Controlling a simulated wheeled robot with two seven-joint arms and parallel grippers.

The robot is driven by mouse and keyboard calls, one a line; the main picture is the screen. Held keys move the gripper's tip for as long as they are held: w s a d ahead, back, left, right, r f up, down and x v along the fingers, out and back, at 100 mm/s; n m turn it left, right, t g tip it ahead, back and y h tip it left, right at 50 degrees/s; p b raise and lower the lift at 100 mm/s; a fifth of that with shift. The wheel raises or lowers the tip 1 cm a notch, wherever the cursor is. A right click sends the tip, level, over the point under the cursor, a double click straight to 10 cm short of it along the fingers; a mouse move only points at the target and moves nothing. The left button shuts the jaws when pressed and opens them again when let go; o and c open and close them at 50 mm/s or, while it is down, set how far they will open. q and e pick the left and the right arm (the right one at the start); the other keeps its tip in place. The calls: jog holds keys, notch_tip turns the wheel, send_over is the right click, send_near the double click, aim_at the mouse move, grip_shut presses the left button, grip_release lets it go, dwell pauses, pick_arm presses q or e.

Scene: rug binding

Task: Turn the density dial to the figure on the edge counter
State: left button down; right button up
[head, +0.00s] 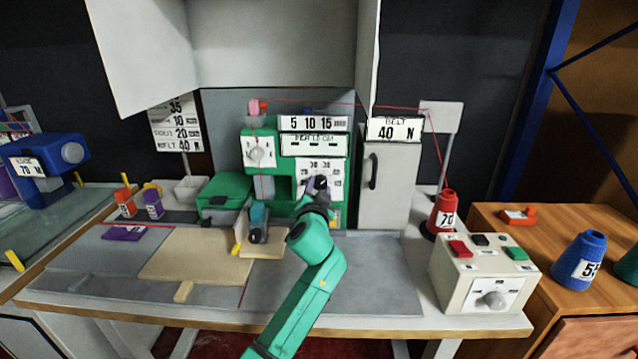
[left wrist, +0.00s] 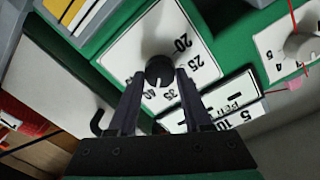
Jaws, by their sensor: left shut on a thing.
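The density dial is a dark round knob (left wrist: 160,68) on a white plate (left wrist: 190,50) with figures including 20, 25, 35 and 40. In the head view its plate (head: 331,167) sits low on the green machine's front, partly hidden by my gripper. My left gripper (head: 317,184) is at that plate. In the left wrist view its two fingers (left wrist: 160,82) are shut on the knob, one on each side. A white panel (head: 313,144) above the dial shows several dashes, with a 5 10 15 strip (head: 312,123) over it. I cannot tell which is the edge counter. My right gripper is out of view.
Another white dial (head: 259,151) is on the machine's left. A grey cabinet (head: 396,190) under a BELT 40 N sign stands close right. A red thread cone (head: 445,212) and a cream control box (head: 455,271) are farther right. The grey worktop (head: 385,280) right of my arm is clear.

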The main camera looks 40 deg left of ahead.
pick_arm(q)
jog(key=shift+m+p, duration=0.6)
jog(key=shift+m, duration=0.6)
jog(key=shift+c, duration=1.7)
grip_release()
jog(key=b+v, duration=0.1)
jog(key=v, duration=1.3)
jog(key=shift+s, duration=0.2)
jog(key=shift+d, duration=0.2)
